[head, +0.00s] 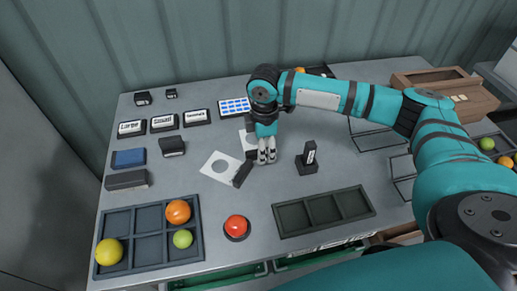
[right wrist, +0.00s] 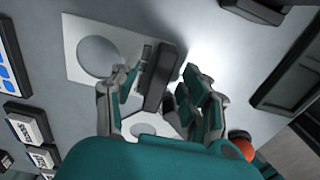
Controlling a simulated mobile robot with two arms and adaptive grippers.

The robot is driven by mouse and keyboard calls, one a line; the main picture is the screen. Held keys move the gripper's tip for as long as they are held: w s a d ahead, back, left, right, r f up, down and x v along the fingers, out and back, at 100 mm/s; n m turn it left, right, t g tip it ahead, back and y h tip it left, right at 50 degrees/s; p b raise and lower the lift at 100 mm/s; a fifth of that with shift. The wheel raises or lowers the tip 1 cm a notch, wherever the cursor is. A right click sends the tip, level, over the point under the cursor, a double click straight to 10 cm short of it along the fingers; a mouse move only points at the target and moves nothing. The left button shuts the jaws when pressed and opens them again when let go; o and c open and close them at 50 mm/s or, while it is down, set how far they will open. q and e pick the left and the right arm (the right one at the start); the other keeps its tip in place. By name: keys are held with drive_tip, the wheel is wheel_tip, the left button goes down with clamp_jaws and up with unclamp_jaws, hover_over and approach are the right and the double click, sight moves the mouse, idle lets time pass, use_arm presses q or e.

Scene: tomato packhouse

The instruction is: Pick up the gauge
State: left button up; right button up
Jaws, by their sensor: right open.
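A gauge (head: 229,180), a white square plate with a round hole and a black handle (head: 243,173), lies on the grey table in the head view. A second white plate (head: 246,138) lies behind it, partly hidden by my right arm. My right gripper (head: 267,158) points down just right of the handle. In the right wrist view the holed plate (right wrist: 126,31) shows at upper left, and a black handle (right wrist: 160,77) stands between the open fingers of my right gripper (right wrist: 160,88). Another holed plate shows lower, partly covered by the gripper. My left gripper is out of view.
A small black upright stand (head: 308,158) is right of the gripper. A red button (head: 236,227) and an empty divided tray (head: 324,212) are in front. A tray of fruit (head: 150,215) is at front left. Labelled blocks (head: 164,123) and a blue-white panel (head: 234,106) lie behind.

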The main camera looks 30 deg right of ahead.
drive_tip(key=shift+f, duration=0.55)
clamp_jaws()
drive_tip(key=shift+r, duration=0.1)
